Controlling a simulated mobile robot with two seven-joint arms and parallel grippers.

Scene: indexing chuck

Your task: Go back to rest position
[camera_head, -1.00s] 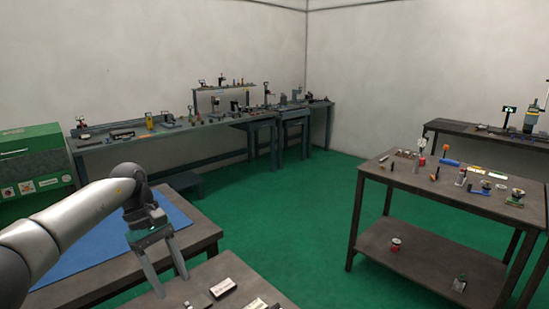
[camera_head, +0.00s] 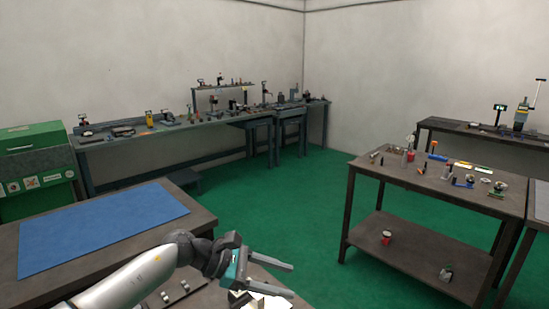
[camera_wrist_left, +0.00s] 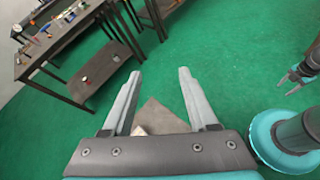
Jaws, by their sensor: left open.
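My left gripper (camera_head: 291,280) is open and empty in the head view, low and near the middle, its two fingers pointing right. It is over the right end of the near table and past its edge. In the left wrist view my left gripper (camera_wrist_left: 159,73) shows both fingers apart with only green floor between their tips. A corner of the near table shows below, between the finger bases. What looks like my right gripper (camera_wrist_left: 290,83) is at the right edge of the left wrist view, small and partly cut off. The head view does not show it.
A blue mat (camera_head: 100,228) lies on the table at the left. White items (camera_head: 262,301) are below my left gripper. A two-level table (camera_head: 405,176) with several small tools stands at the right. Long benches line the walls. Green floor (camera_head: 270,208) between them is clear.

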